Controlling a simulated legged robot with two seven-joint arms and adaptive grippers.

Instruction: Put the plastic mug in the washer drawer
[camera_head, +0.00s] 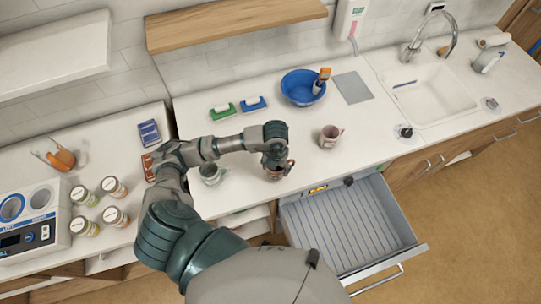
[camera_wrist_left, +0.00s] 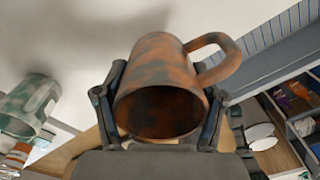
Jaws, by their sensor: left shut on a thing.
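My left gripper (camera_head: 276,164) is shut on a rust-brown mottled mug (camera_head: 279,174), just over the front part of the counter and left of the open drawer. In the left wrist view the mug (camera_wrist_left: 160,85) sits between both fingers, its open mouth facing the camera and its handle to the upper right. The washer drawer (camera_head: 345,228) is pulled out below the counter and looks empty, with a ribbed grey floor; part of it shows in the left wrist view (camera_wrist_left: 275,55). Which mug is plastic I cannot tell. My right gripper is not in view.
A green-white mug (camera_head: 211,174) stands left of the held one, and a pinkish mug (camera_head: 330,136) stands to the right. Behind are a blue bowl (camera_head: 300,88), green and blue brushes, and a sink (camera_head: 430,95). Several jars (camera_head: 114,187) and a device (camera_head: 32,222) stand left.

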